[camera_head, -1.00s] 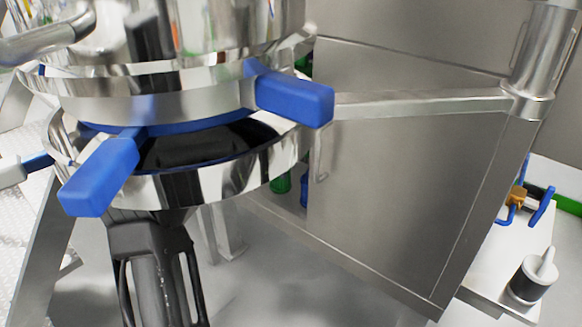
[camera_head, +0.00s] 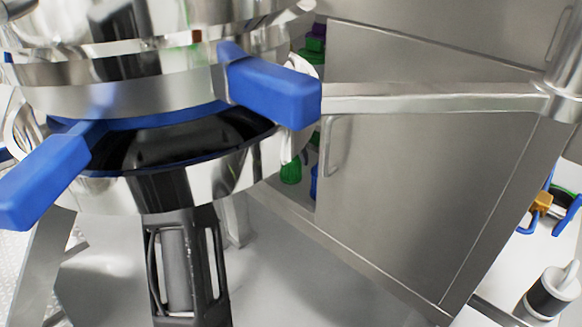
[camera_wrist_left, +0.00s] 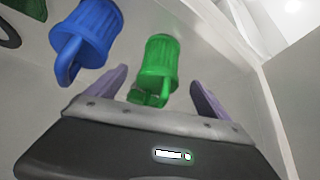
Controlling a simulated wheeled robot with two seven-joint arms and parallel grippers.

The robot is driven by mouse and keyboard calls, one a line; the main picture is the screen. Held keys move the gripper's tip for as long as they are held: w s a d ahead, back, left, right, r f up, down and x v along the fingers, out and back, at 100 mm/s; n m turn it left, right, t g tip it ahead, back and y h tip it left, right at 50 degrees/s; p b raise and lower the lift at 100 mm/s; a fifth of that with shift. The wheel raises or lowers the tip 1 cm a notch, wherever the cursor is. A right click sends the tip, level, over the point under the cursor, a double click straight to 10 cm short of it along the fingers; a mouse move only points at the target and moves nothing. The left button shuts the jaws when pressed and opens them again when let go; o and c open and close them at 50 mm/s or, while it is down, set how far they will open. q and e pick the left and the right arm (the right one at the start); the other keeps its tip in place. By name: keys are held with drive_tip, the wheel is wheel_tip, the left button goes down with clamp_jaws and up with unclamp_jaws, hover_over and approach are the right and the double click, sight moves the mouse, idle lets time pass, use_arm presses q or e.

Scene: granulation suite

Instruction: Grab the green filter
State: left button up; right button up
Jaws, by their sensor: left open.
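The green filter (camera_wrist_left: 160,56) is a ribbed cup shape with a small handle loop at its lower end, near the middle of the left wrist view. My left gripper (camera_wrist_left: 159,77) is open, with its two purple-grey fingers apart on either side of the filter's lower end. I see no contact. A similar blue filter (camera_wrist_left: 96,30) with a handle is to the left, outside the fingers. In the head view a green thing (camera_head: 291,170) shows partly behind the steel vessel, beside a sliver of blue; my left gripper's fingers are hidden there. My right gripper is not in view.
A steel vessel (camera_head: 210,180) with blue handles fills the left of the head view. A steel cabinet door (camera_head: 420,190) with a handle stands to its right, and a steel bar (camera_head: 430,98) crosses in front. A white surface with tools is at far right.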

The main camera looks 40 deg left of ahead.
sight(290, 163)
use_arm(q)
drive_tip(key=b+x, duration=0.2)
drive_tip(key=x, duration=0.3)
drive_tip(key=shift+d+f+b, duration=0.1)
drive_tip(key=shift+f+b, duration=0.05)
drive_tip(key=shift+b, duration=0.2)
idle(0.4)
drive_tip(key=c, duration=1.6)
